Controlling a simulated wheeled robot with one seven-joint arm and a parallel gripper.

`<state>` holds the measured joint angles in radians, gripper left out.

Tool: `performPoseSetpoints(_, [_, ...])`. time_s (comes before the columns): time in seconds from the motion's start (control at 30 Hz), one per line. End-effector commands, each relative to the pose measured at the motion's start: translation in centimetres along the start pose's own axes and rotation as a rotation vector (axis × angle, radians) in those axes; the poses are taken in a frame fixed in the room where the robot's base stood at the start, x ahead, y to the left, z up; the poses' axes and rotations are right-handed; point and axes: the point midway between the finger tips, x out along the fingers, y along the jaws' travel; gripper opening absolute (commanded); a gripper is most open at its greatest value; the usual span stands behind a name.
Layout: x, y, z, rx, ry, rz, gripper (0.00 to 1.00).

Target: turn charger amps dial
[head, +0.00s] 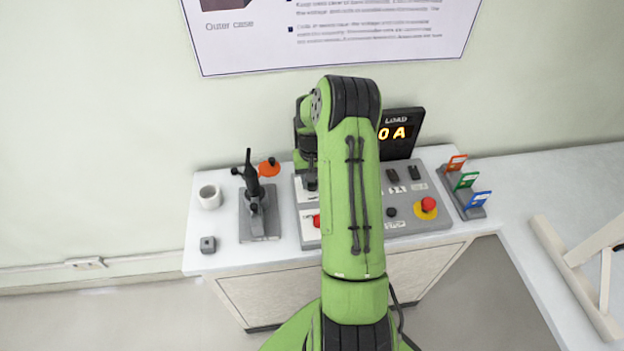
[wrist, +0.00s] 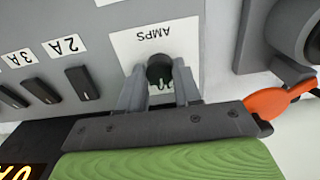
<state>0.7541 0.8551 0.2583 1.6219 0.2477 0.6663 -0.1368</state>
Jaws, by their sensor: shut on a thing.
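The amps dial (wrist: 160,69) is a small round black knob on a white plate marked AMPS, seen upside down in the wrist view. My gripper (wrist: 157,84) has its two grey fingers on either side of the dial and is shut on it. In the head view my gripper (head: 310,183) is at the left part of the grey control panel (head: 415,222), and my green arm hides the dial there. The display (head: 396,133) reads LOAD and 0 A in orange.
Black switches (wrist: 82,83) marked 2A and 3A sit beside the dial plate. An orange item (wrist: 275,102) lies close to my gripper.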

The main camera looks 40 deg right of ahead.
Motion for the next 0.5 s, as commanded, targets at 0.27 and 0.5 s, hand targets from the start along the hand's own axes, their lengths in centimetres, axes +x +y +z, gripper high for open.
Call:
performPoseSetpoints(0.27, [-0.03, 0.0, -0.02, 0.0, 0.001, 0.0, 0.59])
performPoseSetpoints(0.5, [-0.59, 0.0, -0.06, -0.001, 0.002, 0.0, 0.59])
